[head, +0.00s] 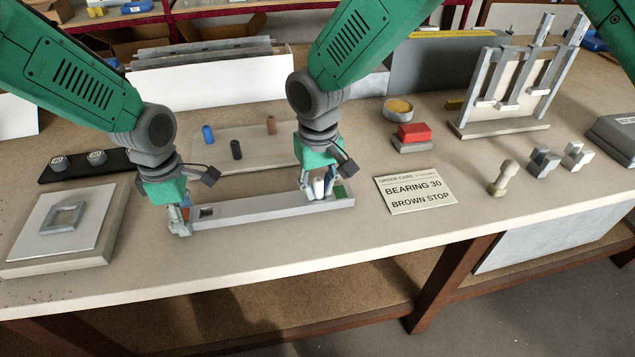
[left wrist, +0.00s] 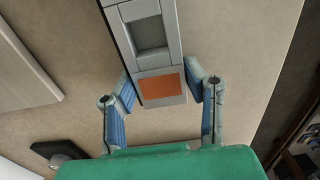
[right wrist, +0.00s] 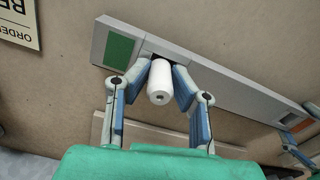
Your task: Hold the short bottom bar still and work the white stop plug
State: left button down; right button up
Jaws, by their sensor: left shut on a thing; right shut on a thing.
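The short bottom bar (head: 254,208) is a grey bar lying on the bench, with a square opening near its left end and a green patch at its right end. My left gripper (head: 182,226) is shut on the bar's left end; the left wrist view shows its fingers on both sides of the end with the orange patch (left wrist: 161,84). The white stop plug (right wrist: 159,82) is a white cylinder standing at the bar beside the green patch (right wrist: 119,48). My right gripper (right wrist: 160,88) is shut on it. Whether the plug is seated or raised is hard to tell.
A board with blue, black and brown plugs (head: 236,149) lies behind the bar. The order card (head: 415,194) reads BEARING 30, BROWN STOP. A red block (head: 411,132), a grey rack (head: 505,130) and small parts stand at right. A plate with a square frame (head: 64,217) lies left.

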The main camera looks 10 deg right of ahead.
aim_at(317, 179)
jog(key=shift+f, duration=0.15)
jog(key=o, duration=0.9)
notch_tip(317, 179, up, 12)
jog(key=shift+f, duration=0.1)
pick_arm(q)
jog(key=c, duration=0.9)
grip_release()
jog(key=shift+o, duration=0.2)
